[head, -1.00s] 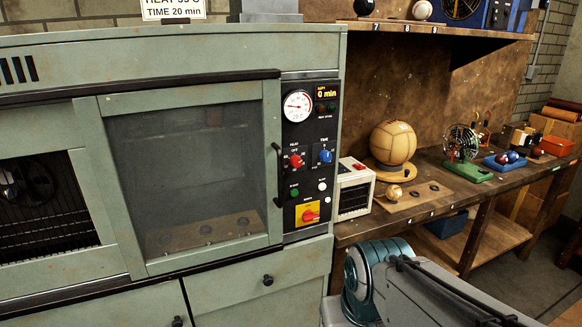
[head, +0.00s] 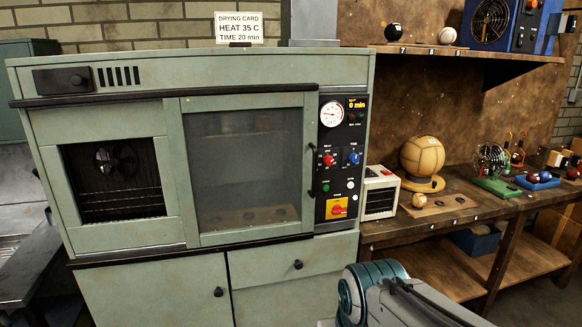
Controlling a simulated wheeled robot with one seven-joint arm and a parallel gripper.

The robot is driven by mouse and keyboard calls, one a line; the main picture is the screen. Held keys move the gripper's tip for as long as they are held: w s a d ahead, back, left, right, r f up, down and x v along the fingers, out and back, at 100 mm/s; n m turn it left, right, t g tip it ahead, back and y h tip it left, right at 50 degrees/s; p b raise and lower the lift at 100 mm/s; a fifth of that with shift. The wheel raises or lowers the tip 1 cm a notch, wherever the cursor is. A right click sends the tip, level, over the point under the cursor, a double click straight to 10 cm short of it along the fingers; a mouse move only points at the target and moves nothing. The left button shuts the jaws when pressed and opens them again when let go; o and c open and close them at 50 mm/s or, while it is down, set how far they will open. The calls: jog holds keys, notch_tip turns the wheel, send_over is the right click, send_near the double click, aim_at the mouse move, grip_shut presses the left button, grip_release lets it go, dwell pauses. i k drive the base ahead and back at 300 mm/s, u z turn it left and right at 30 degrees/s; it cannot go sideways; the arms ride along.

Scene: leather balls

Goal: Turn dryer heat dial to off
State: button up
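The dryer (head: 345,75) is a pale green cabinet with a black control panel on the right of its front. The heat dial is the red knob (head: 329,160) at the panel's left; its pointer is too small to read surely. A blue time dial (head: 353,158) sits to its right. Above are a round white temperature gauge (head: 331,113) and a lit display (head: 356,104) reading 0 min. Below is a red rotary switch on a yellow plate (head: 331,201). My gripper is out of view; only part of my arm shows at the bottom right, apart from the panel.
The dryer's glass door (head: 245,170) is shut, with a dark handle (head: 311,168) close left of the panel. A drying card (head: 239,28) on top reads HEAT 35 C, TIME 20 min. A small white heater (head: 381,192) and a workbench (head: 468,207) with balls stand right.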

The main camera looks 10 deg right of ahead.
aim_at(329, 160)
jog(key=u, duration=0.3)
jog(key=i, duration=0.55)
jog(key=z, duration=1.25)
